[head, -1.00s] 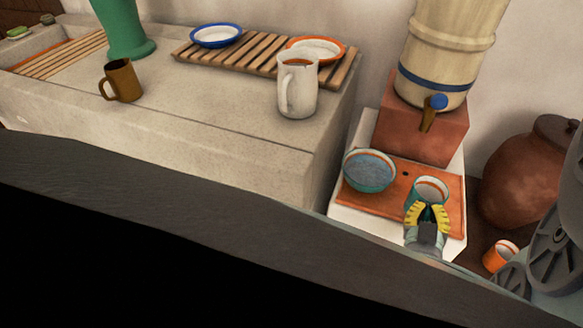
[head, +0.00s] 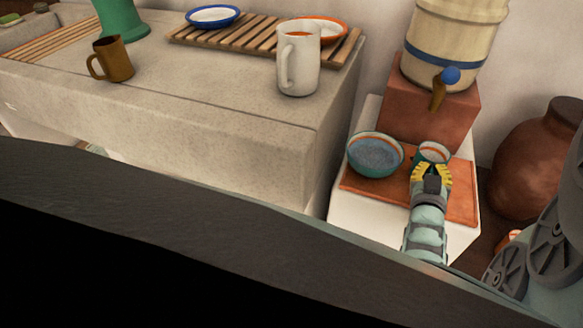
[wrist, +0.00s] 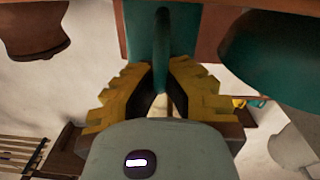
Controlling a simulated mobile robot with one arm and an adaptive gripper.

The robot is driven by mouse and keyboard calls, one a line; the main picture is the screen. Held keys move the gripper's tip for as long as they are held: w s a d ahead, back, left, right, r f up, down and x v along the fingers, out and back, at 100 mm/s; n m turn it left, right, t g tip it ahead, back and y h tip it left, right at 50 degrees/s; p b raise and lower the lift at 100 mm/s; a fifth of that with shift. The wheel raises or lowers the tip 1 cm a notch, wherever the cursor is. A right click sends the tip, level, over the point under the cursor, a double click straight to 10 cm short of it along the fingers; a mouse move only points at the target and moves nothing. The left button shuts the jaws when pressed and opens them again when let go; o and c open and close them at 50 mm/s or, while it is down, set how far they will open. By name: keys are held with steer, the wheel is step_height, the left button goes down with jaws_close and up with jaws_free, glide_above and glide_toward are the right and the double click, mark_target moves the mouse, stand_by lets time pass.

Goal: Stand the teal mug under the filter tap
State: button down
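The teal mug (head: 433,152), with an orange band inside its rim, is upright over the orange board, close to the front of the red-brown block. I cannot tell whether its base touches the board. My gripper (head: 431,168) is at the mug's near side, its yellow fingers closed about the handle. In the wrist view the teal handle (wrist: 162,45) runs between the fingertips (wrist: 160,75). The filter tap (head: 439,92), brown with a blue knob, sticks out from the cream filter (head: 455,35) above and behind the mug. The gripper hides part of the mug.
A teal bowl (head: 375,154) stands on the orange board (head: 382,188) just left of the mug; it also shows in the wrist view (wrist: 285,55). The red-brown block (head: 425,115) stands behind. A clay jar (head: 535,165) is to the right. The stone counter (head: 230,135) is at left.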

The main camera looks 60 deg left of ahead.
steer(key=shift+w+r, duration=0.1)
steer(key=shift+f, duration=0.2)
steer(key=c, duration=1.6)
jaws_free()
steer(key=shift+c, duration=0.2)
steer(key=o, duration=0.5)
